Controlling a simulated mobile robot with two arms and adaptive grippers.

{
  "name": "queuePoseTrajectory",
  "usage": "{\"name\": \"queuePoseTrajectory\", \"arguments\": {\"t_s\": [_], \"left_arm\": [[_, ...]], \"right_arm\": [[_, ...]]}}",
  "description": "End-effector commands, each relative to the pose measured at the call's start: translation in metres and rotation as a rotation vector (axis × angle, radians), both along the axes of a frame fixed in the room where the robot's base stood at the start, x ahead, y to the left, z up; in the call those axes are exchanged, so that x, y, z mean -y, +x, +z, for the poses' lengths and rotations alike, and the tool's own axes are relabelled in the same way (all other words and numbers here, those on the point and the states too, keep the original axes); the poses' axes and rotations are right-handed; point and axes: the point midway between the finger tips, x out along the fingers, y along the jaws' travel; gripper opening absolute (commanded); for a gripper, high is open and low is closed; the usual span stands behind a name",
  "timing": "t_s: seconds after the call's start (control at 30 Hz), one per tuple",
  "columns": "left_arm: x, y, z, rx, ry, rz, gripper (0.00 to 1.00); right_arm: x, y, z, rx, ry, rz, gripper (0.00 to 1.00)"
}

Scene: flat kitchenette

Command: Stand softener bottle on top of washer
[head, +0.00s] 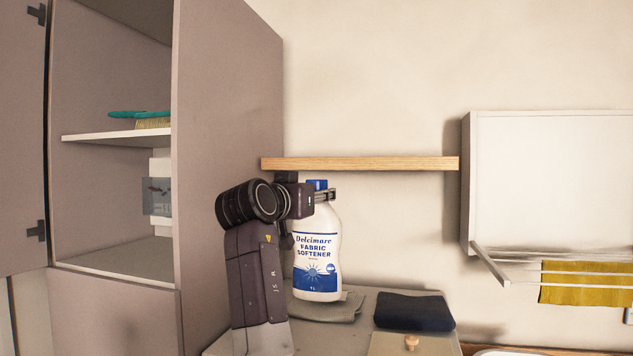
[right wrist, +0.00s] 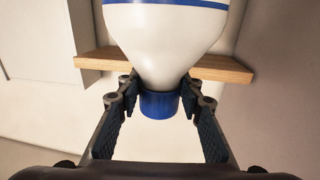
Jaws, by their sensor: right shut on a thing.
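The softener bottle (head: 317,252) is white with a blue cap and blue label, and upright in the head view. My right gripper (head: 324,195) is shut on its neck, just below the cap. In the right wrist view the bottle (right wrist: 165,45) shows cap down in the picture, its neck between the two fingers (right wrist: 160,92). A light grey top (head: 345,335), seemingly the washer's, lies below the bottle. The bottle's base overlaps a grey cloth there; I cannot tell whether it touches. My left gripper is not in view.
A grey cloth (head: 330,309) and a dark folded cloth (head: 414,311) lie on the top. A wooden shelf (head: 360,163) runs behind the bottle. A tall open cabinet (head: 225,100) stands left; a drying rack (head: 580,272) is right.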

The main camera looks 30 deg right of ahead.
Motion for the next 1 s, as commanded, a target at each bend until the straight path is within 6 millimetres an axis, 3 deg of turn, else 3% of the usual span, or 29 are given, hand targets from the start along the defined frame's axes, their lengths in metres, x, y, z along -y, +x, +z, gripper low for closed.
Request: {"name": "queuePoseTrajectory", "arguments": {"t_s": [0.5, 0.77, 1.0], "left_arm": [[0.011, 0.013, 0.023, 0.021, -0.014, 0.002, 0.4], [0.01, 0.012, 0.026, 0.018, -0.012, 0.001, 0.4], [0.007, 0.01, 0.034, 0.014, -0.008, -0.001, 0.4]], "right_arm": [[0.0, -0.002, -0.089, 0.008, -0.008, -0.001, 0.0], [0.0, -0.002, -0.106, 0.011, -0.009, 0.0, 0.0], [0.0, -0.002, -0.134, 0.008, -0.008, 0.0, 0.0]]}}
